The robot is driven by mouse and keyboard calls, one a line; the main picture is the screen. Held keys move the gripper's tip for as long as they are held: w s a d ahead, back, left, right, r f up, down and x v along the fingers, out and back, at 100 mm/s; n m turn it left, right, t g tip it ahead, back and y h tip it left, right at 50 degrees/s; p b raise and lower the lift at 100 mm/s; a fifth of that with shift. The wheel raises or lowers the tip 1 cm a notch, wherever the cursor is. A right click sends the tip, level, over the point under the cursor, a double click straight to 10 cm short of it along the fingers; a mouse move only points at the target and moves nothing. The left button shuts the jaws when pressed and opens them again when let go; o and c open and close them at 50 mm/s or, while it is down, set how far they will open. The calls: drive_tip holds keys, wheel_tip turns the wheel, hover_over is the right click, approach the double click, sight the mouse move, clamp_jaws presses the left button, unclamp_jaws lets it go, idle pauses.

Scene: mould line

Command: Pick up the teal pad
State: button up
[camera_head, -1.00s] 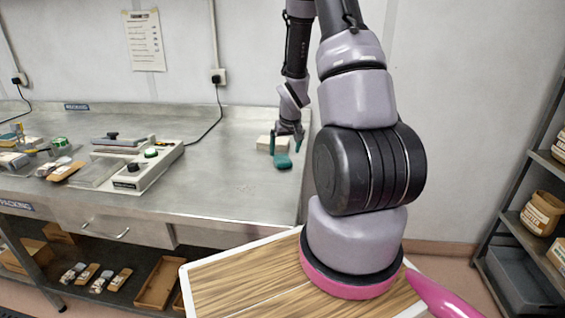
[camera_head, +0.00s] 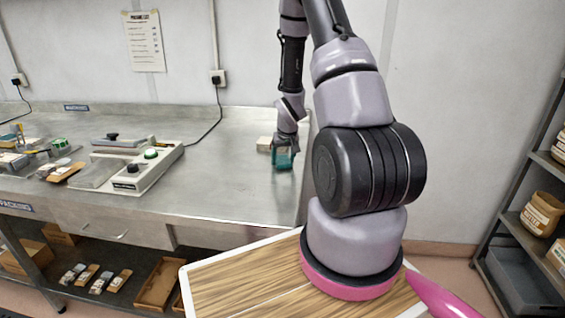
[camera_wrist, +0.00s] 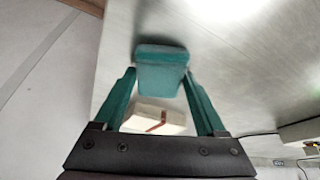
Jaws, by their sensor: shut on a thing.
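The teal pad (camera_wrist: 161,72) is between my gripper's two teal fingers in the wrist view, with both fingertips against its sides. My gripper (camera_wrist: 160,80) is shut on it. In the head view the teal pad (camera_head: 283,160) shows at the end of my gripper (camera_head: 284,150), over the right end of the metal bench. The fingers and pad are alike in colour there and hard to tell apart. I cannot tell whether the pad is clear of the bench top.
A pale block (camera_head: 264,144) sits just behind the gripper; it also shows in the wrist view (camera_wrist: 155,117). A sealing machine (camera_head: 130,165) stands left on the metal bench (camera_head: 225,180), with small items beyond it. The bench middle is clear. A shelf rack (camera_head: 505,220) is at right.

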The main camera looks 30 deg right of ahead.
sight(283, 161)
wheel_tip(283, 161, up, 10)
idle(0.5)
